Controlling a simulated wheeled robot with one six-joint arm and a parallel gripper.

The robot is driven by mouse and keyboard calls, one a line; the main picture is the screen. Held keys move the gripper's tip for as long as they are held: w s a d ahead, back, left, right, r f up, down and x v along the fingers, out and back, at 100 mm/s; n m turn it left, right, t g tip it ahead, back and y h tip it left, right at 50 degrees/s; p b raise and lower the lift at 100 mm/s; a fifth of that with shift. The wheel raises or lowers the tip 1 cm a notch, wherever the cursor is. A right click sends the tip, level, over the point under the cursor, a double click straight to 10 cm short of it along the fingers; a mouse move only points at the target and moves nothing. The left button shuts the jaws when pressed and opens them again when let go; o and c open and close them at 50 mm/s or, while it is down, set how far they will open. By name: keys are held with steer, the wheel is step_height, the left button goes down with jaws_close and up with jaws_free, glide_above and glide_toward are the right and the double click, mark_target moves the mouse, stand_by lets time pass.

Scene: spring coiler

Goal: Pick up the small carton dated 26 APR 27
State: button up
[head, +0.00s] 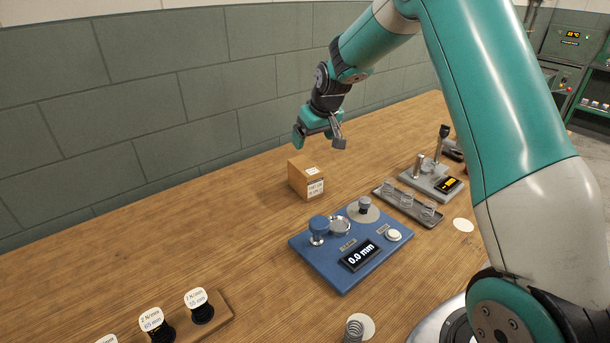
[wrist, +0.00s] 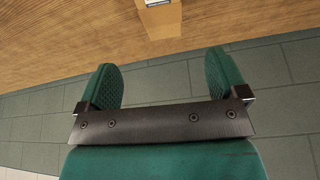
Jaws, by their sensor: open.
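A small brown carton (head: 302,181) stands on the wooden bench, with white labels on its front and top. The print on the labels is too small to read, so I cannot tell its date. In the wrist view the carton (wrist: 160,22) shows at the top edge, partly cut off, beyond the fingers and near the middle between them. My gripper (head: 320,141) is open and empty, above the carton and a little to its right in the head view. In the wrist view both green fingers of my gripper (wrist: 162,80) are spread apart.
A blue panel (head: 335,277) reading 0.0 mm lies in front of the carton. A grey tray (head: 408,206) with clear pieces and a grey gauge (head: 432,181) are to the right. Labelled black spools (head: 202,311) stand front left. A green wall (head: 130,110) rises behind; bench left of the carton is clear.

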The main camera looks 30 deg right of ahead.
mark_target(305, 165)
steer(key=p+x, duration=0.1)
steer(key=x, duration=0.6)
steer(key=p+x, duration=0.2)
steer(key=x, duration=0.3)
steer(key=shift+s+f+p, duration=0.25)
steer(key=shift+s+p, duration=0.05)
steer(key=shift+p, duration=0.1)
steer(key=shift+f+b, duration=0.3)
steer(key=shift+b, duration=0.1)
steer(key=shift+c, duration=0.4)
steer(key=c, duration=1.1)
steer(key=shift+r, duration=0.1)
steer(key=shift+c, duration=0.9)
